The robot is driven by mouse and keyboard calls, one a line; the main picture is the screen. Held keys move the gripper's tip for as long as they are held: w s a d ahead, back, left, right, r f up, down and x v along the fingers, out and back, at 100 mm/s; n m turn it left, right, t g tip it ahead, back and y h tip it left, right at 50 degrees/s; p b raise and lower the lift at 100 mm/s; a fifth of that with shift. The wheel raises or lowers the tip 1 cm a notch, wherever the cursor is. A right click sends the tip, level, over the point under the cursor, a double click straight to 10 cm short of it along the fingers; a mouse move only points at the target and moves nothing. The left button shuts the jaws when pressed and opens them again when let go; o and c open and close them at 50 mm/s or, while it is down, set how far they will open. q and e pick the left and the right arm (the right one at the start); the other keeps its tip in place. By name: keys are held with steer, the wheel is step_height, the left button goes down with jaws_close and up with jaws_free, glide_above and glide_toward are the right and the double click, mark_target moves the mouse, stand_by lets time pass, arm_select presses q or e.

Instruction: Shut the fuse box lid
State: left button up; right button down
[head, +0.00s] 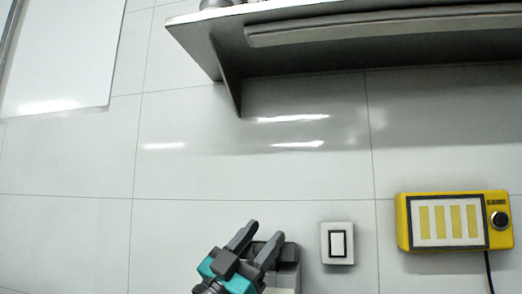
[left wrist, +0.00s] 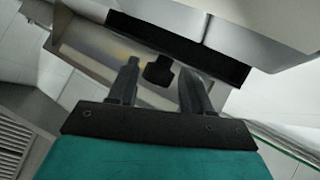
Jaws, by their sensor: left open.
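My left gripper (head: 264,232), teal and dark grey, rises from the bottom of the head view with its two fingers apart. A small grey box with a dark top part (head: 288,270), likely the fuse box, is just behind and right of the fingers, partly hidden by them. In the left wrist view the open fingers (left wrist: 160,70) point at a box with a shiny metallic inside (left wrist: 88,48). A small black block (left wrist: 159,72) shows between the fingertips; contact cannot be told. A light grey panel with a black edge (left wrist: 225,58), perhaps the lid, lies beyond. My right gripper is out of view.
A white wall switch (head: 338,243) is right of the grey box. Farther right is a yellow device (head: 404,222) with a dark knob and a hanging cable. A grey shelf (head: 205,45) juts out above. The tiled wall between is bare.

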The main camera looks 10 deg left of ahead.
arm_select(q)
step_height(320, 180, up, 16)
steer(key=s+p, duration=0.1)
steer(key=p, duration=0.2)
steer(key=shift+d+h, duration=0.2)
steer(key=shift+h, duration=0.1)
steer(key=shift+f, duration=0.1)
